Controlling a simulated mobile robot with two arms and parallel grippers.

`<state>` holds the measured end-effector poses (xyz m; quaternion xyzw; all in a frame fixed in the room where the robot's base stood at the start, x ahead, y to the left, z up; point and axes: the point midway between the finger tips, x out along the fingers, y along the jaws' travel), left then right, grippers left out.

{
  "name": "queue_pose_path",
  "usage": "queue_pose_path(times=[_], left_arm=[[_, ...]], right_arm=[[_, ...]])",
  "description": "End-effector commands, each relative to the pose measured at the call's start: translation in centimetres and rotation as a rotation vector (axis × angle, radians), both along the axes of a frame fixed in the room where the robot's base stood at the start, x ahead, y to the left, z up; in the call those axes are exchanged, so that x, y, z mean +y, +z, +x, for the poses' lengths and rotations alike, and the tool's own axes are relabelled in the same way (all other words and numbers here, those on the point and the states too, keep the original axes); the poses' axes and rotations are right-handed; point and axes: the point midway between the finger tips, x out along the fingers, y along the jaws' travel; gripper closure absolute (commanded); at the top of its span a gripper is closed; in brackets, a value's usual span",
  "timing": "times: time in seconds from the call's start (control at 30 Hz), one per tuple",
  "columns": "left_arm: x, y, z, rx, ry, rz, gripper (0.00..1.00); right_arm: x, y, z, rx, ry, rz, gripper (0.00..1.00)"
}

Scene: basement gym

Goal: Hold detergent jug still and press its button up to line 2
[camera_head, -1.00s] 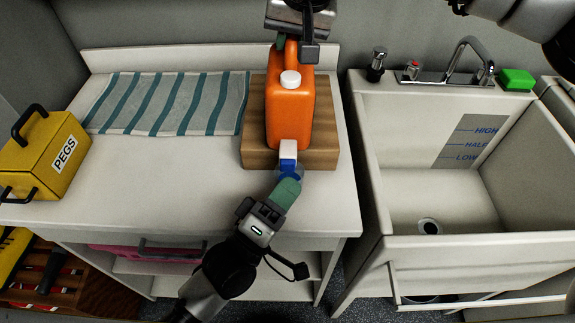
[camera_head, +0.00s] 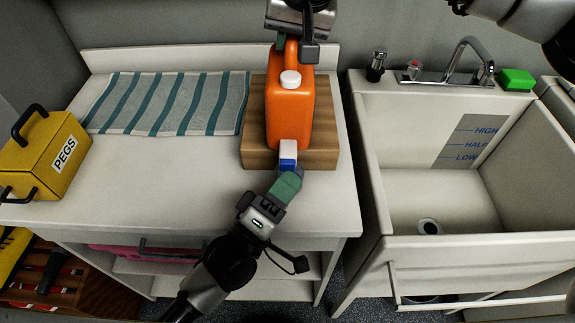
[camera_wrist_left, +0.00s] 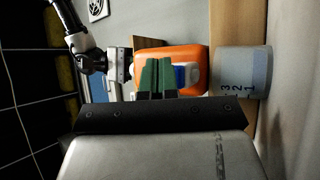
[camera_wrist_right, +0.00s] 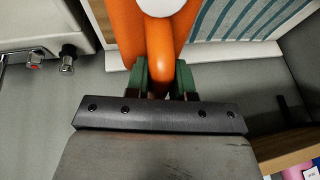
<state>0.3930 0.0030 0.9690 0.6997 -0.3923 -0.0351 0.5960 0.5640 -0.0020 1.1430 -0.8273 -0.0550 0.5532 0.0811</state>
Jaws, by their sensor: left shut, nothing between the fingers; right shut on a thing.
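The orange detergent jug (camera_head: 290,112) lies on a wooden block (camera_head: 255,125), its white spout (camera_head: 288,148) and blue button (camera_head: 287,163) facing the front edge. My right gripper (camera_wrist_right: 163,75) is shut on the jug's orange handle (camera_wrist_right: 160,50). My left gripper (camera_head: 287,184) is shut with nothing between its green fingers. Its tips are at the blue button, seen close in the left wrist view (camera_wrist_left: 181,75); whether they touch it is unclear. A grey-blue cup (camera_wrist_left: 243,65) marked 1, 2, 3 is below the spout; its fill level is unclear, and the head view hides it.
A striped towel (camera_head: 165,103) and a yellow PEGS box (camera_head: 45,155) lie to the left on the white counter (camera_head: 150,180). A sink (camera_head: 440,205) with a faucet (camera_head: 470,60) and a green sponge (camera_head: 516,79) is to the right.

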Motion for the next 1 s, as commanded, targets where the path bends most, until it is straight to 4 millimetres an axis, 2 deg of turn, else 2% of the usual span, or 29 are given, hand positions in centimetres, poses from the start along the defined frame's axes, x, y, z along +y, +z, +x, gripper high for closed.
queue_pose_path(times=[1.0], left_arm=[[0.04,0.01,0.81,0.001,0.001,0.000,1.00]], right_arm=[[0.05,0.03,-0.07,0.002,0.002,0.001,1.00]])
